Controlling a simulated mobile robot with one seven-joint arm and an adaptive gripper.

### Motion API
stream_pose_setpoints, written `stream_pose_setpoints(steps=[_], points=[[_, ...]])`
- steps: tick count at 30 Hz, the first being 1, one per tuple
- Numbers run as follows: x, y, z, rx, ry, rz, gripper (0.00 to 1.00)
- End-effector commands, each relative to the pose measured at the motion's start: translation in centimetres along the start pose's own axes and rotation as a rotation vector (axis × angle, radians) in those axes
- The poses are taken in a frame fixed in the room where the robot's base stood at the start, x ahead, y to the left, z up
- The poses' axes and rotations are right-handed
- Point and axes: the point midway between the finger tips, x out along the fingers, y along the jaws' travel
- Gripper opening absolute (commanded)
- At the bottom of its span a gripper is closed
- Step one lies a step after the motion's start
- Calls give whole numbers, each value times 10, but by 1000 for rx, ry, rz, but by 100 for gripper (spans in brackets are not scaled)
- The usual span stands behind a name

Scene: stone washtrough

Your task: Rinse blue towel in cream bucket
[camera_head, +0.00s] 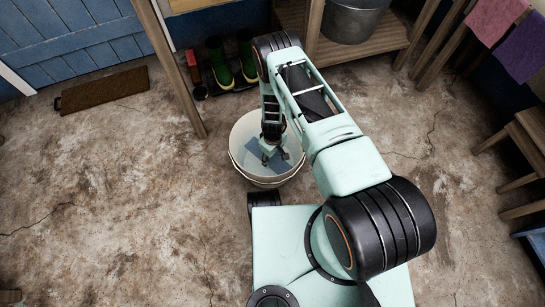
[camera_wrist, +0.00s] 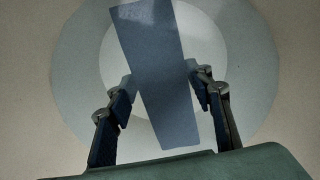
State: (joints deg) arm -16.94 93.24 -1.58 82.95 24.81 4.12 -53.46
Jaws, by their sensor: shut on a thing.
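The cream bucket (camera_head: 237,154) stands on the floor in front of my base, with pale water inside. My gripper (camera_head: 269,153) points down inside the bucket. The blue towel (camera_head: 262,168) is in the bucket at the gripper, seen partly behind the arm. In the wrist view the towel (camera_wrist: 158,70) is a flat blue strip, slightly tilted, between the two fingers of my gripper (camera_wrist: 162,82). The gripper is shut on the towel. The bucket's pale inner wall (camera_wrist: 75,75) surrounds it. I cannot tell how much of the towel is under water.
Green boots (camera_head: 219,64) stand behind the bucket, near a wooden post (camera_head: 170,70). A metal tub (camera_head: 352,18) sits on a wooden shelf. Pink (camera_head: 494,17) and purple (camera_head: 523,48) towels hang at the right, above a wooden stool (camera_head: 528,135).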

Motion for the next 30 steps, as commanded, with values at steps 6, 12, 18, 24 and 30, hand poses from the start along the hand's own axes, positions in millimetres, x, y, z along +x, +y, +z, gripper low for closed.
stream_pose_setpoints(steps=[6, 12, 18, 24, 30], points=[[-1, 0, 0, 0, 1, 0, 12], [-13, 0, -1, 0, 1, 1, 12], [-22, 0, 0, 0, 1, 0, 12], [-20, 0, 0, 0, 1, 0, 12], [-20, 0, 0, 0, 1, 0, 12]])
